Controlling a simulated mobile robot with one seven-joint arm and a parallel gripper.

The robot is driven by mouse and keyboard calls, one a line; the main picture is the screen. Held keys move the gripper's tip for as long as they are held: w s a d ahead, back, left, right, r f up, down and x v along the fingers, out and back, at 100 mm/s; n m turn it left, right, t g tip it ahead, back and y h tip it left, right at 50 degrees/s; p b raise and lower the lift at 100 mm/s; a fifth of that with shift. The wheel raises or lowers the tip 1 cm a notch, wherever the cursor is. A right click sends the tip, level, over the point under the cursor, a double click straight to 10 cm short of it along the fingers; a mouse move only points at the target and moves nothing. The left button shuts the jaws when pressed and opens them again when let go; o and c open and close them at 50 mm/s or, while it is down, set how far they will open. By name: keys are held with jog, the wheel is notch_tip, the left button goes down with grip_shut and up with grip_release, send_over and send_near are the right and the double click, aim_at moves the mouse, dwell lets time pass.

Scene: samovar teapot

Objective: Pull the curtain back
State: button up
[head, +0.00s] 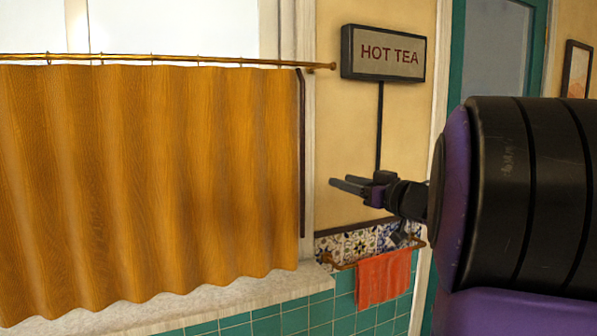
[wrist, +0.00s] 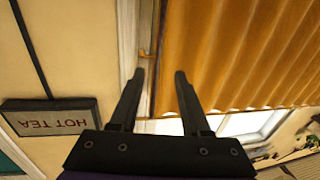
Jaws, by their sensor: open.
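The orange-brown curtain (head: 150,180) hangs from a brass rod (head: 180,60) across the lower part of the window. Its right edge carries a dark vertical strip (head: 302,150). My gripper (head: 347,185) is open and empty, to the right of the curtain's right edge in the head view, its fingers pointing left. In the wrist view my gripper (wrist: 157,80) shows two spread fingers, with the curtain (wrist: 240,50) ahead and to the right. The left finger lies over the window frame and the right fingertip overlaps the curtain; I cannot tell whether it touches.
A "HOT TEA" sign (head: 384,54) on a dark pole stands right of the window; it also shows in the wrist view (wrist: 50,117). A red towel (head: 383,278) hangs on a rail below my gripper. A pale sill (head: 220,296) runs under the curtain.

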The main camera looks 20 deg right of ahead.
aim_at(304, 171)
jog(key=x, duration=1.1)
jog(key=f+x, duration=0.1)
jog(key=x, duration=0.5)
jog(key=shift+s, duration=0.1)
grip_shut()
dwell(0.9)
